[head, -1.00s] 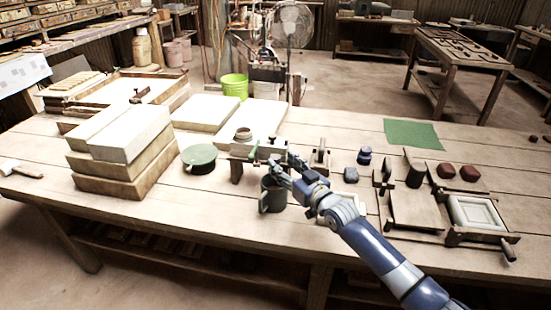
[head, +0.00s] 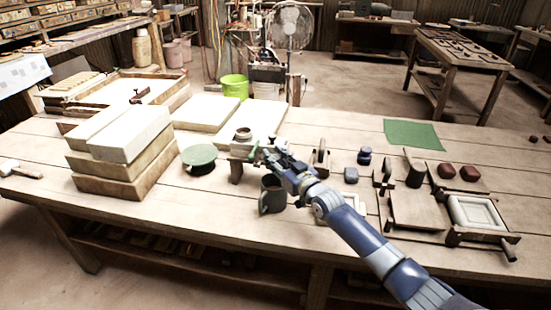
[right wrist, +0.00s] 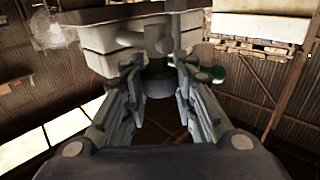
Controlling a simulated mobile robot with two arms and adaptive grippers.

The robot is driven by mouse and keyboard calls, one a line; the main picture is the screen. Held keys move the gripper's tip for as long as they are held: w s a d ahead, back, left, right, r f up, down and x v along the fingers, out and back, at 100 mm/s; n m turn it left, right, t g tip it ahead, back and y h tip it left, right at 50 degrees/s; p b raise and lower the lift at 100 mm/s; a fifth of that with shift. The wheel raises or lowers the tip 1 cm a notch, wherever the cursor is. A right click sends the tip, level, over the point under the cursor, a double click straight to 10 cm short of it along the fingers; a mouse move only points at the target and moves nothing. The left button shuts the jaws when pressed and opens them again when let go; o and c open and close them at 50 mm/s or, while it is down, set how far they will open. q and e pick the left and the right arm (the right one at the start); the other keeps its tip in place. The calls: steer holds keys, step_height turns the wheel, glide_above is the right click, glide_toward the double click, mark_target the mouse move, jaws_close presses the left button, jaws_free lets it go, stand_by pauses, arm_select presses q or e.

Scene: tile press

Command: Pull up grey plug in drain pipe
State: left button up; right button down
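My right gripper (head: 268,152) is at the front of a small pale trough on the bench. It also shows in the right wrist view (right wrist: 158,75), with its two fingers apart. A dark grey cylinder, apparently the plug (right wrist: 158,86), is between the fingers, below a grey pipe (right wrist: 158,42) under a pale block. Small gaps seem to show beside the cylinder; I cannot tell whether a finger touches it. In the head view my gripper hides the plug and pipe. A dark grey-green mug (head: 272,197) stands below the gripper. My left gripper is not in view.
A round green-topped stand (head: 199,156) and stacked blocks (head: 125,140) are on the left. A small brown pot (head: 243,134) is behind the trough. Wooden moulds (head: 414,210) and small coloured lumps lie on the right. The front bench edge is clear.

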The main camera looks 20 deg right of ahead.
steer(key=shift+r+p, duration=0.95)
steer(key=shift+r, duration=0.2)
steer(key=c, duration=1.3)
jaws_free()
steer(key=shift+f, duration=0.1)
steer(key=shift+s, duration=0.25)
steer(key=s, duration=0.3)
steer(key=s+d, duration=0.1)
steer(key=s, duration=0.3)
steer(key=s+d, duration=0.1)
steer(key=s, duration=0.3)
steer(key=shift+s+d, duration=0.15)
steer(key=shift+s, duration=0.05)
